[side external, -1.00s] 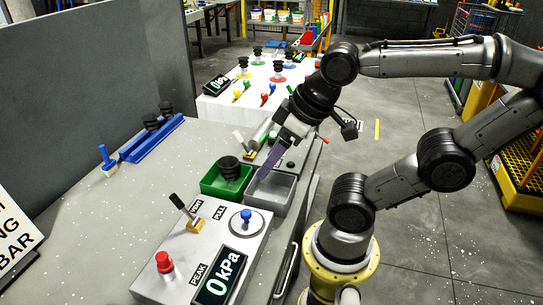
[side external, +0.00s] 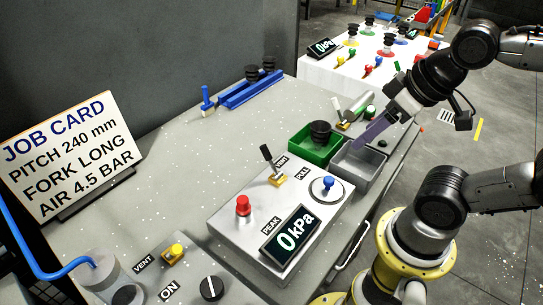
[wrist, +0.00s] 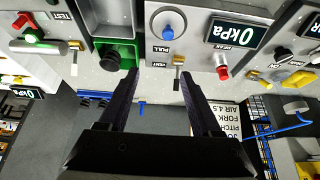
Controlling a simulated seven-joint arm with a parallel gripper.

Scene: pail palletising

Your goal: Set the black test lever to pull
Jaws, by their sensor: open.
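The black test lever (side external: 266,154) stands on a brass base on the grey panel box, beside the VENT and PULL labels. Its handle leans to the upper left in the side view, away from the PULL label (side external: 303,173). In the wrist view its brass base (wrist: 178,59) lies near the right fingertip, but the lever's tilt is hard to tell there. My gripper (side external: 366,138) is open and empty, its fingers pointing down over the grey bin, behind and right of the lever. The wrist view shows both fingers (wrist: 151,78) spread apart, with nothing between them.
The panel box also carries a red button (side external: 243,204), a blue knob (side external: 328,184) and a 0 kPa display (side external: 291,236). A green bin (side external: 310,147) and grey bin (side external: 358,166) stand behind it. A white-handled lever (side external: 337,105) is farther back.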

